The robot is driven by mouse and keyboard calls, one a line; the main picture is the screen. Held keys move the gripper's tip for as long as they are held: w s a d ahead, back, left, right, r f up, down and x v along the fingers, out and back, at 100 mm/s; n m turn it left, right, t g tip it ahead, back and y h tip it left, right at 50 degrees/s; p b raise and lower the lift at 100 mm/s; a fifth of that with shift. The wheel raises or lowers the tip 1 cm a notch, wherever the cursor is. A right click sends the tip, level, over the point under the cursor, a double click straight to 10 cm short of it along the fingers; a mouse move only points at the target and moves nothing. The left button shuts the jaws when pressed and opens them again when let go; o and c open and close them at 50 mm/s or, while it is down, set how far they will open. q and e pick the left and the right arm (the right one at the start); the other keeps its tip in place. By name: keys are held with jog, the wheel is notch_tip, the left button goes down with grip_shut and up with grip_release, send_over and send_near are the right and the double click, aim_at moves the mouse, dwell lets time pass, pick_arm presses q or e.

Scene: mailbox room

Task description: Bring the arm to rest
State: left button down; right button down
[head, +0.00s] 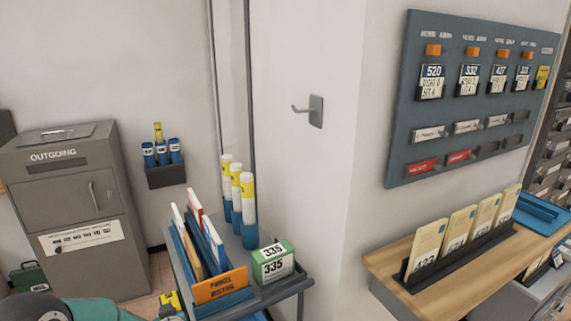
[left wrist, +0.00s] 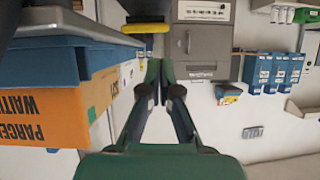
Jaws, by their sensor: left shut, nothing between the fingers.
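My left gripper (left wrist: 160,72) shows in the left wrist view with its dark fingers together and nothing between them. It points toward the grey outgoing box, in free air beside the orange parcels sign (left wrist: 45,112) of the cart. The left wrist view looks upside down. In the head view, part of my teal left arm lies along the bottom left edge, and its fingers cannot be made out clearly. My right gripper is in neither view.
The grey outgoing box (head: 70,200) stands at left. A wooden shelf (head: 385,262) with envelopes and a blue wall board (head: 400,155) are at right. A wall hook (head: 316,111) is central.

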pick_arm(q)
jog(key=s+d+f+m+g+h, duration=0.2)
jog(key=s+d+f+h, duration=0.1)
jog(key=s+d+f, duration=0.4)
jog(key=s+d+f+m+g+h, duration=0.2)
jog(key=s+d+f+h, duration=0.25)
jog(key=f, duration=0.45)
jog(key=s+d+f+g+h, duration=0.2)
jog(key=s+d, duration=0.3)
jog(key=s, duration=0.3)
jog(key=s+d+f+g+h, duration=0.1)
jog(key=s+d+g+h, duration=0.1)
jog(key=s+d, duration=0.3)
jog(key=s+g, duration=0.1)
jog(key=s, duration=0.3)
jog(key=shift+s+f+m+g+p, duration=0.2)
jog(key=shift+f+m+g+p, duration=0.1)
jog(key=shift+f+g+p, duration=0.1)
jog(key=shift+d, duration=0.1)
